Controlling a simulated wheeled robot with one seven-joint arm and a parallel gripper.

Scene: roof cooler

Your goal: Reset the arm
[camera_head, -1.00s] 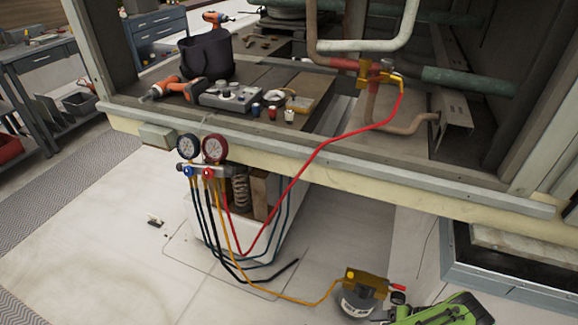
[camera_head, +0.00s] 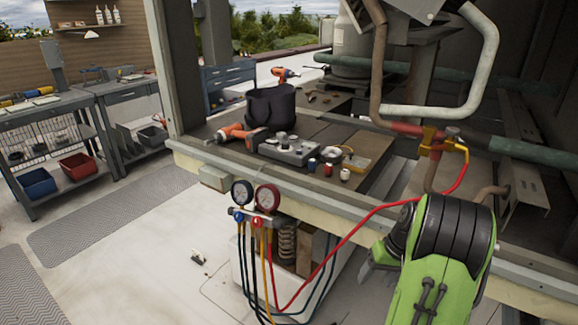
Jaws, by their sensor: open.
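My green arm rises at the lower right in the head view. My gripper (camera_head: 372,264) is at its left side, dark and partly hidden behind the arm link. It points left and down, with nothing seen in it. It is in front of the cooler's cream front edge (camera_head: 330,222), near the red hose (camera_head: 372,214). The hose runs from the gauge manifold (camera_head: 257,214) up to a yellow clamp fitting (camera_head: 437,137) on a copper pipe. I cannot tell whether gripper and hose touch.
A black bucket (camera_head: 270,108), an orange drill (camera_head: 237,133) and a grey block with knobs (camera_head: 291,149) stand on the cooler's ledge. A workbench (camera_head: 50,108) with bins is at the left. The floor between (camera_head: 120,265) is mostly clear.

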